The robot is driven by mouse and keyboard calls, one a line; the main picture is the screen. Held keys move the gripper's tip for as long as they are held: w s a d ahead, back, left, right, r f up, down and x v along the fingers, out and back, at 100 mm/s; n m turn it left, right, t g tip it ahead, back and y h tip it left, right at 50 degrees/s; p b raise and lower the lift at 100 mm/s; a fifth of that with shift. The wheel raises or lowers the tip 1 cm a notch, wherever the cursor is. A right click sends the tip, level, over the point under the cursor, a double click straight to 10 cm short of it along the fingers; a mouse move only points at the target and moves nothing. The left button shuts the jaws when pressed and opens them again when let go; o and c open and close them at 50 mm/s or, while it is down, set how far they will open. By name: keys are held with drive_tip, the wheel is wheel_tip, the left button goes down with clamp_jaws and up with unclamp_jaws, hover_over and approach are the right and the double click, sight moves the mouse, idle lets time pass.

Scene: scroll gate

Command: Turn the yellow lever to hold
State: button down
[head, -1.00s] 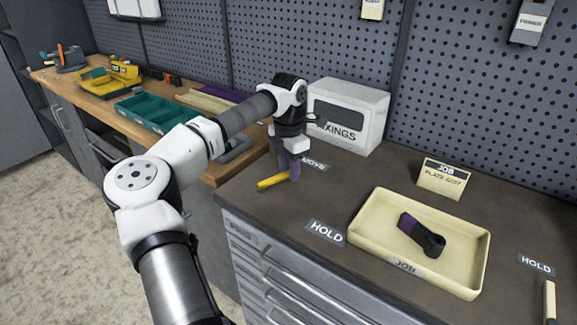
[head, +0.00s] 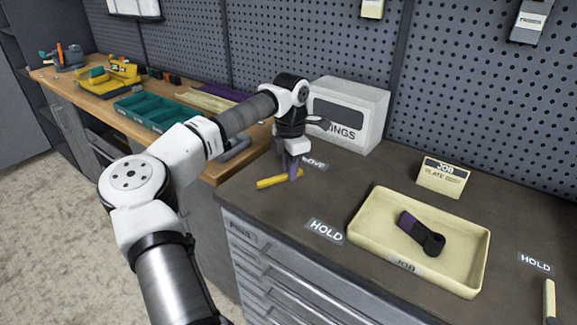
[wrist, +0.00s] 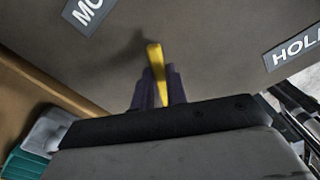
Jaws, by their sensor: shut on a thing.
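The yellow lever (head: 270,183) lies low over the dark worktop near its front left corner. In the head view it points left from my gripper (head: 292,172), and it also shows in the wrist view (wrist: 155,60). My gripper points down and is shut on the lever, with a purple finger on each side of it (wrist: 158,88). A MOVE label (head: 314,163) is just behind the gripper, partly covered by it. A HOLD label (head: 325,231) lies to the front right. The lever's pivot is hidden.
A cream tray (head: 365,215) holds a black and purple part (head: 422,233). A JOB card (head: 443,178) stands behind it. A white box (head: 350,115) stands close behind my gripper. Another HOLD label (head: 536,264) and a cream bar (head: 549,300) are at right.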

drive_tip(key=s+m, duration=0.2)
drive_tip(key=shift+d+m, duration=0.3)
drive_tip(key=shift+d, duration=0.05)
drive_tip(key=s+m+b, duration=0.1)
drive_tip(key=s+m, duration=0.1)
drive_tip(key=m, duration=0.1)
drive_tip(key=shift+s+m, duration=0.25)
drive_tip(key=shift+m, duration=0.05)
drive_tip(key=s+m, duration=0.1)
drive_tip(key=m, duration=0.1)
drive_tip(key=shift+s+a+m+b, duration=0.1)
drive_tip(key=shift+s+m+b, duration=0.2)
drive_tip(key=shift+s, duration=0.1)
drive_tip(key=shift+s+a+m+b, duration=0.3)
drive_tip(key=shift+s+m, duration=0.3)
drive_tip(key=shift+m, duration=0.3)
drive_tip(key=shift+s+a+m+b, duration=0.15)
drive_tip(key=shift+s+a+m, duration=0.15)
drive_tip(key=shift+s+m, duration=0.45)
drive_tip(key=shift+w+m, duration=0.15)
drive_tip(key=shift+m, duration=0.1)
drive_tip(key=c, duration=1.4)
unclamp_jaws()
wheel_tip(320, 180, up, 14)
drive_tip(key=b, duration=0.1)
